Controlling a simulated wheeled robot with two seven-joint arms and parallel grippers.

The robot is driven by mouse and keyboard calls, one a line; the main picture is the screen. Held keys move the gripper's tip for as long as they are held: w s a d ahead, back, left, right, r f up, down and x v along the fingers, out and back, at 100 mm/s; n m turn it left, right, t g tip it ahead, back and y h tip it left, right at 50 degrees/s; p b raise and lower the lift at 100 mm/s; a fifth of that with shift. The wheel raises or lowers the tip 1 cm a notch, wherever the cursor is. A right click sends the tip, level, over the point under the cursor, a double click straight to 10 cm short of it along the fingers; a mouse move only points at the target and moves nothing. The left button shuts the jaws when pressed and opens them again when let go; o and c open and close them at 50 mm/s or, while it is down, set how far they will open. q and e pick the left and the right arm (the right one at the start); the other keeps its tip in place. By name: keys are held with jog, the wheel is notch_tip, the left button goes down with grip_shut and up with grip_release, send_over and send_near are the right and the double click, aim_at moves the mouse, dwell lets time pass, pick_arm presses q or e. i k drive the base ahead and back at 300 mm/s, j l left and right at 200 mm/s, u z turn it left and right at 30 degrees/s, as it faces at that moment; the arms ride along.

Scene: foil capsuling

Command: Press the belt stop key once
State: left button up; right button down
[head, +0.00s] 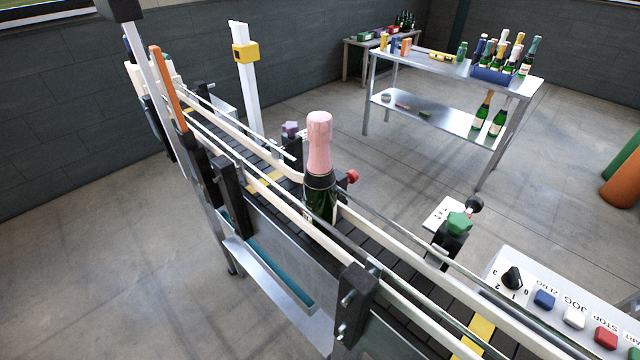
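The control panel (520,262) is a pale sloped box at the lower right, cut off by the picture edge. Its red key (606,338) lies beside a printed STOP label. A white key (575,317) by the label JOG and a blue key (544,298) sit in the same row, and a black rotary knob (512,278) is at the left end. A sliver of green shows at the corner beyond the red key. Neither of my grippers is in view.
A conveyor (400,268) with rails crosses the middle. A bottle with pink foil (319,145) stands upright on it. A green knob on a bracket (458,222) rises left of the panel. A steel table (425,62) with bottles stands behind; floor between is clear.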

aim_at(605, 337)
jog(key=z, duration=2)
jog(key=l, duration=0.1)
